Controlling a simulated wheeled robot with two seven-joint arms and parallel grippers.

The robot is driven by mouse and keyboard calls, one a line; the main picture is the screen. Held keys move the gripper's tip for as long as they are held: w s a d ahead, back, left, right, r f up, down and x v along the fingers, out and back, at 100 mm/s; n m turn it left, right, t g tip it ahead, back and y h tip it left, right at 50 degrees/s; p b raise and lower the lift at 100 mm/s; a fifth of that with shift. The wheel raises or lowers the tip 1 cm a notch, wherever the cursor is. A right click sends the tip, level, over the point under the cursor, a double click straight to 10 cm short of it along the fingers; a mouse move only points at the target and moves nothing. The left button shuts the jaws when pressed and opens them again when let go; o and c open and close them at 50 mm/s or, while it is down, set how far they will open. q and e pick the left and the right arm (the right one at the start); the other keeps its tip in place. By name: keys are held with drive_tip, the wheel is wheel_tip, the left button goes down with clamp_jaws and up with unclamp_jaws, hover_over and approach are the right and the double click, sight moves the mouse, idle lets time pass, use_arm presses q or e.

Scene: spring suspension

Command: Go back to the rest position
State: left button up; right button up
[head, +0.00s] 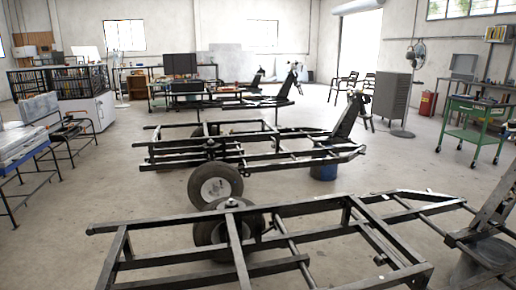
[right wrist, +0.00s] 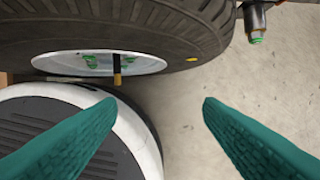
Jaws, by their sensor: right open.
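In the right wrist view my right gripper (right wrist: 160,104) is open, with its two green ribbed fingers apart and nothing between the tips. A black tyre (right wrist: 150,25) with a white rim (right wrist: 100,66) fills the top of that view, beyond the fingertips. A small rod with a yellow end (right wrist: 117,75) stands out at the rim. My white and dark base lies below, partly behind the left finger. Neither gripper shows in the head view.
Black trailer frames (head: 250,225) stand in a row in the head view, with wheels (head: 215,185) beside them. Bare concrete floor (head: 370,165) lies between.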

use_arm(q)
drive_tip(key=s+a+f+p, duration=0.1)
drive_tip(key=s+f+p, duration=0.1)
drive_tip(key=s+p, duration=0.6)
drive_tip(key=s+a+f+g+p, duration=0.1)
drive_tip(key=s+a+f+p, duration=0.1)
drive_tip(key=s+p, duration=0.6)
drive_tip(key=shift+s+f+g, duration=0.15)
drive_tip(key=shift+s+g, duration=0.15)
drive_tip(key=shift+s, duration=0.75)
use_arm(e)
drive_tip(key=s+d+f, duration=0.1)
drive_tip(key=s+f, duration=0.1)
drive_tip(key=s, duration=0.7)
drive_tip(key=s+d+f+g, duration=0.1)
drive_tip(key=s+d+f, duration=0.1)
drive_tip(key=s, duration=0.7)
drive_tip(key=shift+s+g, duration=0.15)
drive_tip(key=shift+g, duration=0.15)
